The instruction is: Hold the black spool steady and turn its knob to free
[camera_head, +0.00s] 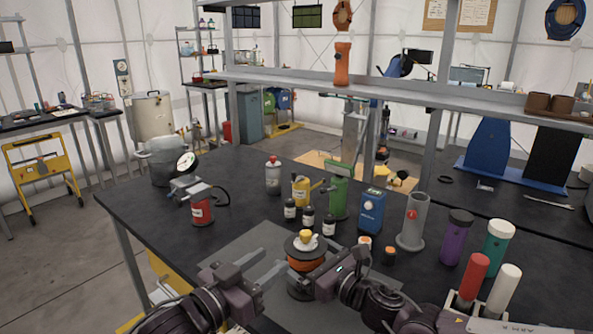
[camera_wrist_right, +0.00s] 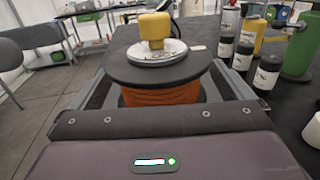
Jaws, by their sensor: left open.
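The black spool (camera_head: 290,246) has orange winding and stands upright on the grey mat. A white dial with a yellow knob (camera_head: 305,236) sits on its top flange. The knob (camera_wrist_right: 154,28) and the spool (camera_wrist_right: 160,95) fill the middle of the right wrist view. My left gripper (camera_head: 272,258) is open and empty, just left of the spool. My right gripper (camera_head: 310,270) reaches in from the right with its fingers on either side of the spool, below the top flange. I cannot tell whether they press on the winding.
The grey mat (camera_head: 240,245) lies on the black table. Several small dark bottles (camera_head: 308,217), a green cylinder (camera_head: 339,196) and a blue box (camera_head: 371,210) stand behind the spool. A grey tube (camera_head: 413,222) and several coloured cylinders stand to the right. A red canister (camera_head: 201,208) stands left.

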